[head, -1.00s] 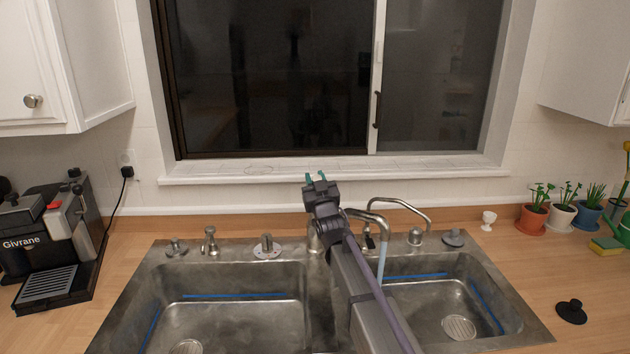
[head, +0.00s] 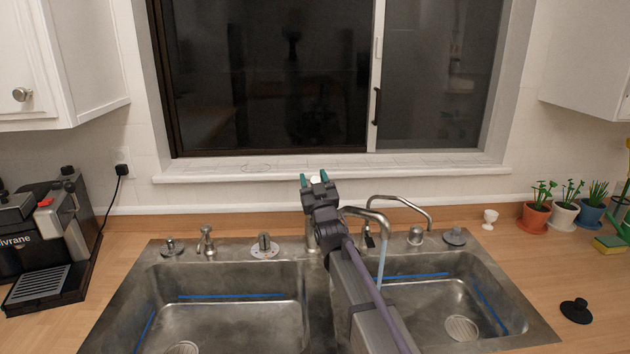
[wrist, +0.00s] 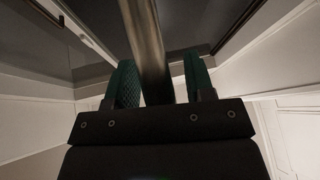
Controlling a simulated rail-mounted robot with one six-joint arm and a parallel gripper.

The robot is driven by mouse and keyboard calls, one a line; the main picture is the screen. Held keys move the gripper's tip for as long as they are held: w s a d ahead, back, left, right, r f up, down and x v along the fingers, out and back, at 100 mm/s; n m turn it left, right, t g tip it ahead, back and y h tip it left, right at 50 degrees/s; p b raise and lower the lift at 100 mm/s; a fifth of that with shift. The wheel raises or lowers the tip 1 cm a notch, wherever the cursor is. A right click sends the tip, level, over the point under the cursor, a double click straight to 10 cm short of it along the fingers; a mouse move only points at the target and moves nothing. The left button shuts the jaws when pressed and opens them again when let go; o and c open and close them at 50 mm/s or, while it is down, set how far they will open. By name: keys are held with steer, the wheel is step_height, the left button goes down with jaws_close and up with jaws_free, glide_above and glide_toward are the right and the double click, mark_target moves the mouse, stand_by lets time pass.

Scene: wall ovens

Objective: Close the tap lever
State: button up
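The tap's curved metal spout (head: 365,214) shows beside my arm in the head view, with a stream of water (head: 382,258) running from it into the right basin. My gripper (head: 314,179) is above the tap's base, in front of the window sill, with its green fingers apart. In the wrist view a metal rod, apparently the tap lever (wrist: 148,40), runs between the fingers of my gripper (wrist: 160,82). The rod is close to the left finger, with a gap on the right; I cannot tell whether it touches. My gripper and arm hide most of the lever in the head view.
The double steel sink (head: 140,290) is set in a wooden counter. A second thin faucet (head: 415,236) stands right of the spout. A coffee machine (head: 45,240) is at left, potted plants (head: 563,215) at right. The window sill (head: 240,170) is behind my gripper.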

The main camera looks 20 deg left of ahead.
steer(key=shift+o, duration=0.2)
steer(key=b+v, duration=0.5)
steer(key=v, duration=0.5)
steer(key=shift+s+d+f, duration=0.2)
steer(key=shift+f, duration=0.05)
steer(key=shift+d, duration=0.1)
